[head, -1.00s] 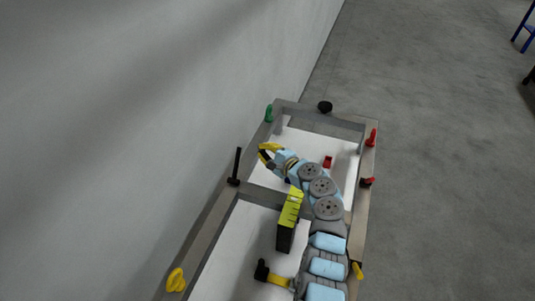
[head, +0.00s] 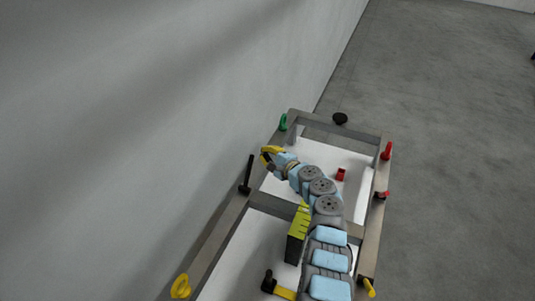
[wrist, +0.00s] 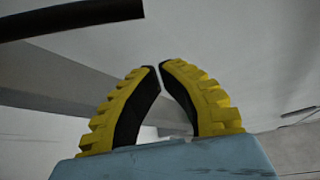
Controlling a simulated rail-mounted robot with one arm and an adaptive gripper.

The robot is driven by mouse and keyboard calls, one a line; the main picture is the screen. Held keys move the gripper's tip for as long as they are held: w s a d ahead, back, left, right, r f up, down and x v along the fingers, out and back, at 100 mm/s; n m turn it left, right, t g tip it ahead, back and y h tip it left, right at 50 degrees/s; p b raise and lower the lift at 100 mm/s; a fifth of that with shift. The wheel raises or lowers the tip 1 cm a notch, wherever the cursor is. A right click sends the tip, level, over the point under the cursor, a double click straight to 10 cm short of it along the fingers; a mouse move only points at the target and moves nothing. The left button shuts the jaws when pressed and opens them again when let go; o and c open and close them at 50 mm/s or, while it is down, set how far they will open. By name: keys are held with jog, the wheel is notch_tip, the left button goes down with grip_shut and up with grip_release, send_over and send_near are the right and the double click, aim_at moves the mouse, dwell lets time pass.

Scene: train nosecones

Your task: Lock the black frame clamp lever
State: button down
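The black frame clamp lever (head: 248,172) stands up from the left rail of the grey frame (head: 222,232). A black bar, likely this lever, crosses the upper left of the wrist view (wrist: 70,18). My gripper (head: 265,155), with yellow fingers and black pads, is just right of the lever's upper end and looks apart from it. In the wrist view its fingertips (wrist: 159,67) come together with nothing between them. The black bar lies beyond the left finger, not between the fingers.
Other clamps sit on the frame: a green one (head: 283,122), a black knob (head: 340,118), red ones (head: 387,151) on the right rail and yellow ones (head: 181,287). A red block (head: 340,174) is inside the frame. A grey wall (head: 130,130) stands close left.

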aim_at(248, 173)
jog(key=shift+s+a+r+p, duration=0.65)
jog(key=shift+s+p, duration=0.2)
jog(key=shift+p, duration=0.2)
jog(key=shift+s+a+p, duration=0.3)
jog(key=shift+s+a, duration=0.05)
jog(key=shift+s, duration=0.1)
jog(key=shift+r, duration=0.1)
jog(key=shift+s+a+b, duration=0.1)
jog(key=shift+a+b, duration=0.05)
jog(key=shift+b, duration=0.15)
jog(key=shift+s+r+t, duration=0.1)
jog(key=shift+s+t, duration=0.05)
jog(key=shift+t, duration=0.15)
